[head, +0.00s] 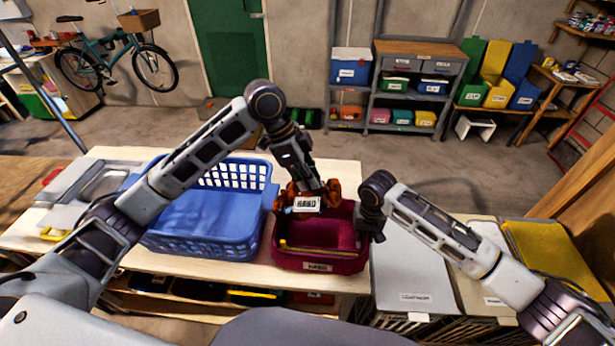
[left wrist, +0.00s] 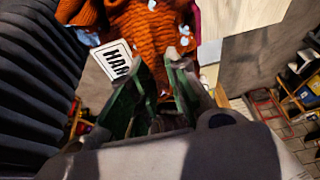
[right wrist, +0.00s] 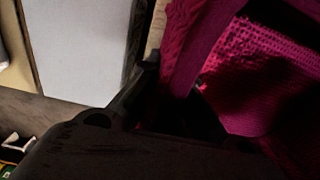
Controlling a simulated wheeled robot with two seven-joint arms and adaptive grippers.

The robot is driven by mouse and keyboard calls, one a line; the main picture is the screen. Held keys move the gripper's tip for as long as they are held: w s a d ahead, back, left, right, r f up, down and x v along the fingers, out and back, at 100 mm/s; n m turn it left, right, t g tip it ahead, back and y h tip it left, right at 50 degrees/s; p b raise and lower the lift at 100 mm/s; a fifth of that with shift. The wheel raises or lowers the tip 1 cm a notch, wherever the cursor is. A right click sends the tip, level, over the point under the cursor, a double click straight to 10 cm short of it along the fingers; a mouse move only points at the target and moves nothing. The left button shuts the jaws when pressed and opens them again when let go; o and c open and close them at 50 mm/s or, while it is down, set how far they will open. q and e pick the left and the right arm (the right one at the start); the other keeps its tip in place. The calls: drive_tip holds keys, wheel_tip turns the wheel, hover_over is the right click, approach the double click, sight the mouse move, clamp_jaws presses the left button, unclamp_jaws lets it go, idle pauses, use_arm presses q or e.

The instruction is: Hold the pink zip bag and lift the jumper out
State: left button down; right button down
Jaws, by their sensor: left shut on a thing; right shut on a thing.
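The pink zip bag (head: 320,262) stands open on the table, right of the blue basket. My right gripper (head: 372,222) is shut on the bag's right rim; the bag's pink mesh wall (right wrist: 255,75) fills the right of the right wrist view. The orange-brown knitted jumper (head: 325,192) is bunched at the bag's back rim, with a white label on its front. My left gripper (head: 305,185) comes down from above and is shut on the jumper, whose ribbed knit (left wrist: 150,35) shows in the left wrist view.
A blue laundry basket (head: 205,240) stands left of the bag on the wooden table (head: 240,277). Grey trays and flat items (head: 85,190) lie at the table's left end. Lidded bins (head: 412,275) stand to the right. Shelving is at the back wall.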

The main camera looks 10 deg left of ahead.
drive_tip(key=c, duration=1.5)
unclamp_jaws()
drive_tip(key=shift+c, duration=0.2)
drive_tip(key=shift+r, duration=0.1)
drive_tip(key=shift+r, duration=5.85)
drive_tip(key=shift+s, duration=0.1)
